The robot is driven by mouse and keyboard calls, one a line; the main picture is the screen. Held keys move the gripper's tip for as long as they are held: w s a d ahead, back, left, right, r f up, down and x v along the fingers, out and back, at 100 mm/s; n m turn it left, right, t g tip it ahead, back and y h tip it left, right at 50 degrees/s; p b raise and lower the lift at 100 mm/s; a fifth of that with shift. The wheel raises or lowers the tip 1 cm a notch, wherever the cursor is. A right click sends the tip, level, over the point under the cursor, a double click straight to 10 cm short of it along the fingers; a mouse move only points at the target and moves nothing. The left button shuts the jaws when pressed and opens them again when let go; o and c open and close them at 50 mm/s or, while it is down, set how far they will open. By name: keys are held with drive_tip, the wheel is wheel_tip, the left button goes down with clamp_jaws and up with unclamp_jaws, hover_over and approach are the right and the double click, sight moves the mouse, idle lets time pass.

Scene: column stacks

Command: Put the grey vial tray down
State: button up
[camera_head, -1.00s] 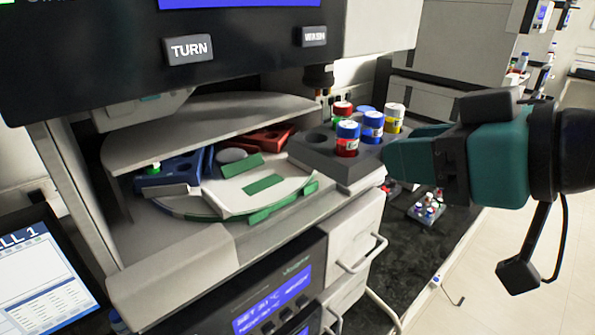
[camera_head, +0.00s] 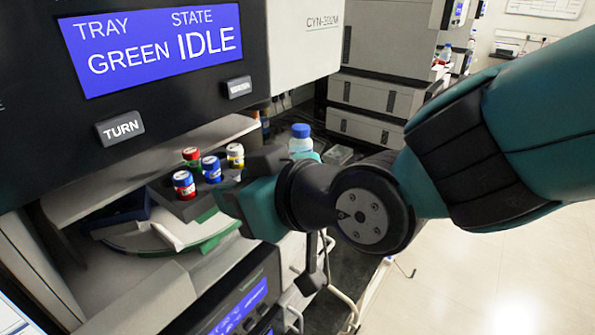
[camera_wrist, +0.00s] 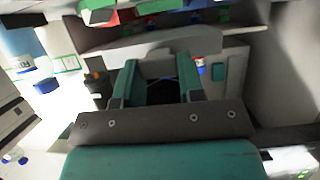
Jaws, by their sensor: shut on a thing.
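The grey vial tray (camera_head: 206,206) shows in the head view at the machine's opening, roughly level. My gripper (camera_head: 236,194) is shut on the tray's right end. The tray hangs over the white and green part of the round turntable (camera_head: 160,238). I cannot tell whether its underside touches the turntable. In the wrist view my gripper's teal fingers (camera_wrist: 158,82) show; the tray cannot be made out clearly there. My gripper hides the tray's right end.
A shelf edge (camera_head: 120,190) lies close above and behind the tray. The machine's front panel reads "TRAY GREEN, STATE IDLE", with a TURN button (camera_head: 121,128) below. A dark blue tray (camera_head: 118,216) stands left on the turntable. A blue-capped bottle (camera_head: 300,141) stands behind my gripper.

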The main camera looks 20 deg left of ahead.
wheel_tip(320, 180, down, 3)
drive_tip(key=shift+f+p, duration=0.1)
drive_tip(key=shift+p, duration=0.5)
drive_tip(key=shift+a+f+p, duration=0.2)
drive_tip(key=shift+f+p, duration=0.2)
drive_tip(key=shift+f, duration=0.05)
drive_tip(key=o, duration=0.9)
drive_tip(key=shift+o, duration=0.2)
drive_tip(key=b+v, duration=0.4)
drive_tip(key=v, duration=0.8)
drive_tip(key=shift+b, duration=0.3)
